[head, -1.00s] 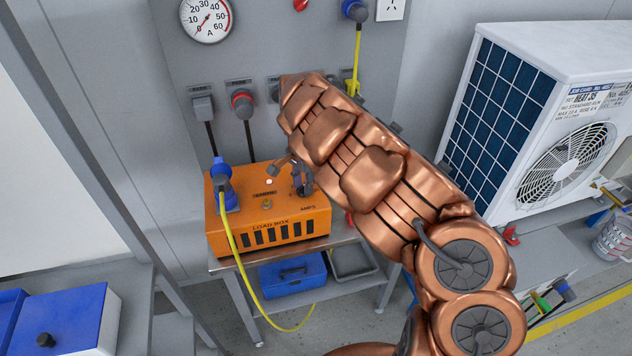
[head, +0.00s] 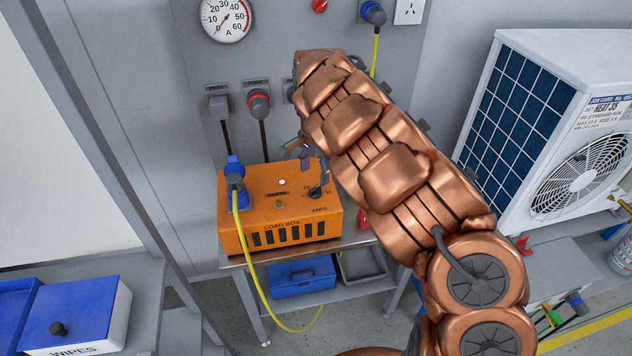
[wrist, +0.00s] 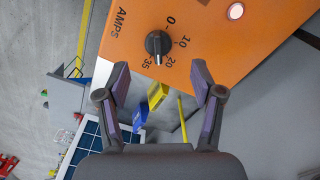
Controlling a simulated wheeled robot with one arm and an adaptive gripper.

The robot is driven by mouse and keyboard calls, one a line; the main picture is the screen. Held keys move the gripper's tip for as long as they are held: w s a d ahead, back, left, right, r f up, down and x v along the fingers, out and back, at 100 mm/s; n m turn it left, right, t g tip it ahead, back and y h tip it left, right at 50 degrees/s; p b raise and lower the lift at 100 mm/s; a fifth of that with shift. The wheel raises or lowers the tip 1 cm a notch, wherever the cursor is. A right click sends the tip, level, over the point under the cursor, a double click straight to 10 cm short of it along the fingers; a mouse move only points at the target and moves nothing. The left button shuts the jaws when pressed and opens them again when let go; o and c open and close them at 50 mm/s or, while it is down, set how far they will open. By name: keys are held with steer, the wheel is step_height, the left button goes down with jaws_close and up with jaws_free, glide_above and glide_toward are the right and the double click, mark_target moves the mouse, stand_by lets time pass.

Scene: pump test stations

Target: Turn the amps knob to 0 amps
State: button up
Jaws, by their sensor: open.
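The orange load box (head: 280,222) stands on a small metal table, with its amps knob (head: 315,191) at the right of its top. In the wrist view the black knob (wrist: 158,43) shows whole, with marks 0, 10, 20 and 35 around it. Its pointer seems to lie between 20 and 35. My gripper (wrist: 161,78) is open and empty. The knob lies just beyond the fingertips, roughly midway between them, and they look clear of it. In the head view my gripper (head: 311,158) is above the knob and partly hidden by my arm.
A lit white lamp (wrist: 236,11) sits on the box top. A blue plug (head: 235,172) with a yellow cable (head: 249,262) stands at the box's left. A wall panel with an ammeter (head: 226,17) is behind. An air-conditioner unit (head: 560,130) stands right.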

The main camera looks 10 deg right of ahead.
step_height(320, 180, up, 6)
stand_by(0.4)
steer(key=shift+r, duration=0.1)
